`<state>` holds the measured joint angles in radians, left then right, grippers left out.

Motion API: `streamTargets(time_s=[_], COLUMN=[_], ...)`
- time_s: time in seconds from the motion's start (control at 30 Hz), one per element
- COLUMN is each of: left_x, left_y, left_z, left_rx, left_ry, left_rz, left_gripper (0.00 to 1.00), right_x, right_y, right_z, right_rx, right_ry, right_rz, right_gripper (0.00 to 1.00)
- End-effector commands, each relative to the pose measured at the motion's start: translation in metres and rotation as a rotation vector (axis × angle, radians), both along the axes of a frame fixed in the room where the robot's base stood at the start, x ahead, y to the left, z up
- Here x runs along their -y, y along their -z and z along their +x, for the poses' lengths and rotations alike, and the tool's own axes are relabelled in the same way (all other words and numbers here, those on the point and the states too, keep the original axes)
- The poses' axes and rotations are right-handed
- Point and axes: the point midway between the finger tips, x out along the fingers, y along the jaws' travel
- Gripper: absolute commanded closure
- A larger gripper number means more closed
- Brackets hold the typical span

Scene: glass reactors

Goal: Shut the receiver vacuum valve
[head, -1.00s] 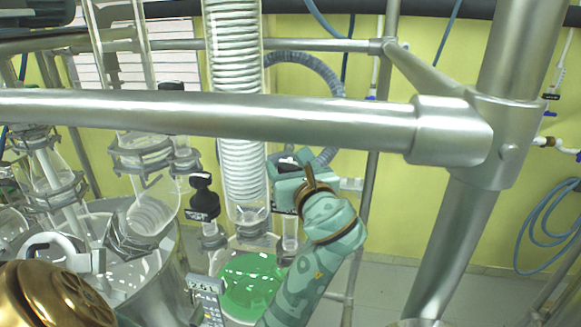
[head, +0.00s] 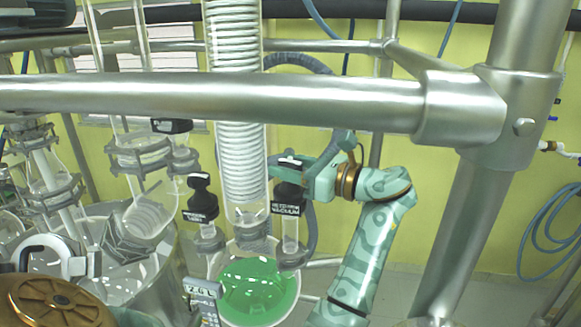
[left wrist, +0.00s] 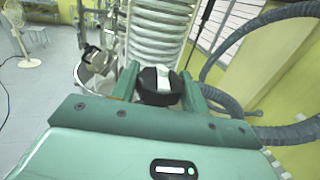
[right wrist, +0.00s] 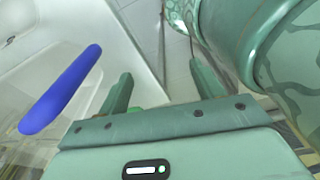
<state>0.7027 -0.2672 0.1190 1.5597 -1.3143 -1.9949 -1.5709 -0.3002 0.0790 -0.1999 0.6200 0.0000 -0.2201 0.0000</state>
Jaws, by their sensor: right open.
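The receiver vacuum valve (head: 288,198) has a black, labelled cap on a clear glass stem, right of the coiled glass column and above the green-filled vessel (head: 258,285). My left gripper (head: 291,172) is at the top of this cap, coming from the right side. In the left wrist view the black cap (left wrist: 159,88), with a white bar on top, sits between the two fingers, which appear closed against its sides. My right gripper (right wrist: 163,90) is open and empty in the right wrist view; it cannot be made out in the head view.
A second black-capped valve (head: 201,198) stands left of the column (head: 240,150). A thick metal rail (head: 200,98) crosses in front. A grey hose (left wrist: 260,125) curves close to the left gripper. A blue rod-like thing (right wrist: 62,90) lies left of the right gripper.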

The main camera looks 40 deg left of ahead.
Motion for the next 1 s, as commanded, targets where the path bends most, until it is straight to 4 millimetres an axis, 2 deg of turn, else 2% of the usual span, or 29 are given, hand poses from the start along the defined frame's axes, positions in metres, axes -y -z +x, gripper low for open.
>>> streamTargets(time_s=[0.13,0.33,0.4,0.63,0.73,0.93,0.97,1.0], left_x=[0.0,0.0,0.0,0.0,0.0,0.001,0.0,0.0], left_y=[0.0,-0.002,0.002,0.002,0.002,0.003,0.003,0.003], left_z=[0.001,0.0,-0.002,-0.001,0.0,0.001,0.001,0.001], left_rx=[-0.006,-0.006,-0.001,-0.002,-0.004,-0.007,-0.007,-0.007], left_ry=[0.018,0.129,0.262,0.656,0.73,0.742,0.742,0.741], left_rz=[-0.002,-0.003,0.0,0.003,-0.001,-0.003,-0.003,-0.003], left_gripper=[0.75,0.75,0.75,0.75,0.75,0.75,0.49,0.4], right_x=[0.0,0.001,0.001,0.001,0.001,0.001,0.001,0.001], right_y=[-0.005,-0.03,-0.024,-0.023,-0.023,-0.023,-0.023,-0.023], right_z=[0.0,0.001,0.001,0.001,0.001,0.001,0.0,0.001], right_rx=[0.0,0.002,0.001,0.002,0.002,0.002,0.002,0.002], right_ry=[0.0,0.0,0.0,-0.001,-0.001,-0.001,-0.001,-0.001], right_rz=[-0.001,0.0,-0.001,-0.002,-0.002,-0.002,-0.002,-0.002], right_gripper=[0.33,0.33,0.33,0.33,0.33,0.33,0.33,0.33])
